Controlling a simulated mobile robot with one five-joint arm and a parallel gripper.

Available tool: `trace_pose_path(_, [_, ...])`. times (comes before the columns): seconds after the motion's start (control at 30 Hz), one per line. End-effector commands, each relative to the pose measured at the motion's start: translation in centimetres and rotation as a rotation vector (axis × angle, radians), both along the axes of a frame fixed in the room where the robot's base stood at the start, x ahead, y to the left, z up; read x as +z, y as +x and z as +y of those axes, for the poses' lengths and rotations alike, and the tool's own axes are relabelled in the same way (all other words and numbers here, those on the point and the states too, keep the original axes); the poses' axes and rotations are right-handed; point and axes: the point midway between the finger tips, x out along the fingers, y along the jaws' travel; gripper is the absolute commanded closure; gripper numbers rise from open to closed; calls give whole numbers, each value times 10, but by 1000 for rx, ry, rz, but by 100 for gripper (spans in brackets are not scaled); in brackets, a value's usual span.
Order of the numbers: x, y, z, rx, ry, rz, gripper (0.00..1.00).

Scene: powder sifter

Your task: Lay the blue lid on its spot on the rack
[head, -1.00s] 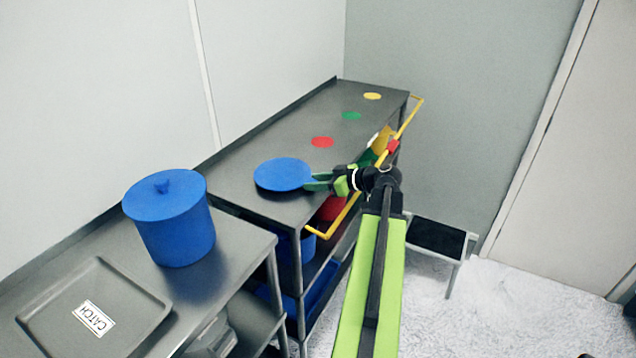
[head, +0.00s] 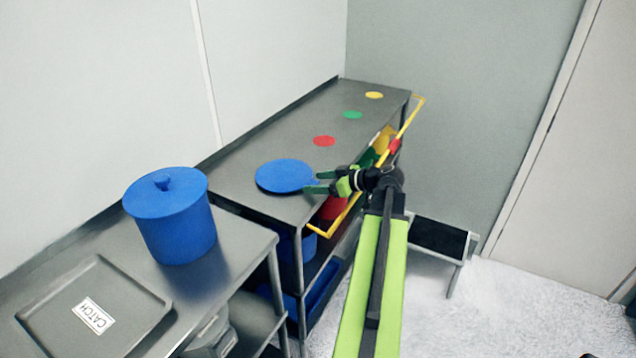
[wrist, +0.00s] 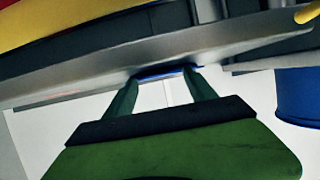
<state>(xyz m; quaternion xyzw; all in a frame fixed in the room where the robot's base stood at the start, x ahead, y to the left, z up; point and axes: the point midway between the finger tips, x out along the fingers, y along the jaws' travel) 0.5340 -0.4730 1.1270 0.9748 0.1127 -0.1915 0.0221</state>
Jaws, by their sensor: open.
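The blue lid (head: 284,176), a flat round disc, lies on the near end of the rack's top (head: 262,150). It appears flat, and any spot beneath it is hidden. My gripper (head: 314,182) is at the lid's right edge with its two green fingers spread open. I cannot tell from the head view whether a finger still touches the lid. In the wrist view a thin blue strip of the lid (wrist: 160,72) shows between and beyond the fingertips (wrist: 162,75).
Red (head: 324,141), green (head: 352,115) and yellow (head: 374,95) spots run along the rack top. A yellow rail (head: 350,206) edges its right side. A lidded blue pot (head: 172,222) and a grey CATCH tray (head: 130,335) stand on the near table. A black-topped step (head: 440,238) is at right.

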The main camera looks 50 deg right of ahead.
Motion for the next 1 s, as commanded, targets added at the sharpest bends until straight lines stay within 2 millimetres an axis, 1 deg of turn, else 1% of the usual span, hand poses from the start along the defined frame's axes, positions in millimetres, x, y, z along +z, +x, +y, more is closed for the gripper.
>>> trace_pose_path(0.07, [5, -8, -2, -2, 0, 0, 35])
trace_pose_path(0.17, [16, -26, -6, -4, -1, 0, 35])
trace_pose_path(0.4, [43, -88, -21, -6, 1, -1, 35])
trace_pose_path(0.5, [52, -112, -27, -4, 0, -1, 35])
trace_pose_path(0.6, [60, -132, -31, -4, 1, -1, 35])
trace_pose_path(0.7, [64, -146, -35, -2, 0, 0, 35])
trace_pose_path(0.8, [66, -153, -36, -2, -1, -1, 35])
trace_pose_path(1.0, [65, -156, -37, 0, 0, -1, 35])
